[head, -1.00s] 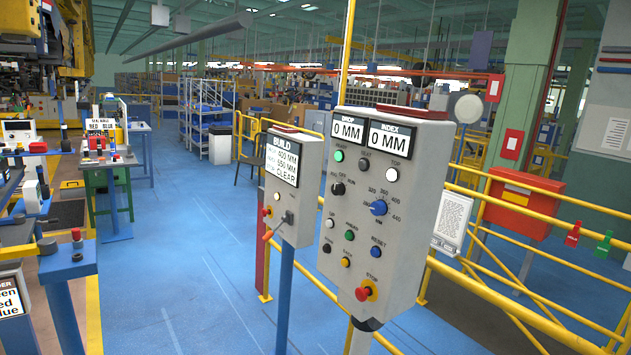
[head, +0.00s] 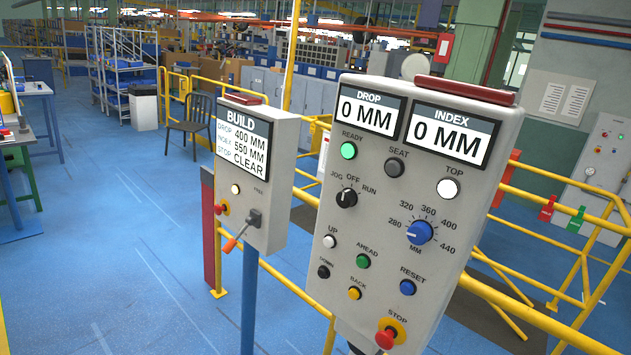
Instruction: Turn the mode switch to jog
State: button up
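The mode switch (head: 347,198) is a black rotary knob at the left of the large grey control box (head: 385,225). The labels JOG, OFF and RUN run above it from left to right. Its small pale mark seems to point up towards OFF, though it is too small to be sure. The box's displays read DROP 0 MM and INDEX 0 MM, and the green READY lamp (head: 348,151) is above the switch. My gripper is not in view, and nothing covers the switch.
A blue dial (head: 419,232), several push buttons and a red stop button (head: 386,338) share the box. A smaller BUILD box (head: 254,175) with an orange-tipped lever (head: 240,232) stands close at left. Yellow rails (head: 540,318) run behind and right. Blue floor at left is open.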

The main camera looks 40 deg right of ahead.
aim_at(346, 199)
jog(key=u, duration=0.05)
jog(key=i, duration=1.05)
jog(key=z, duration=1.4)
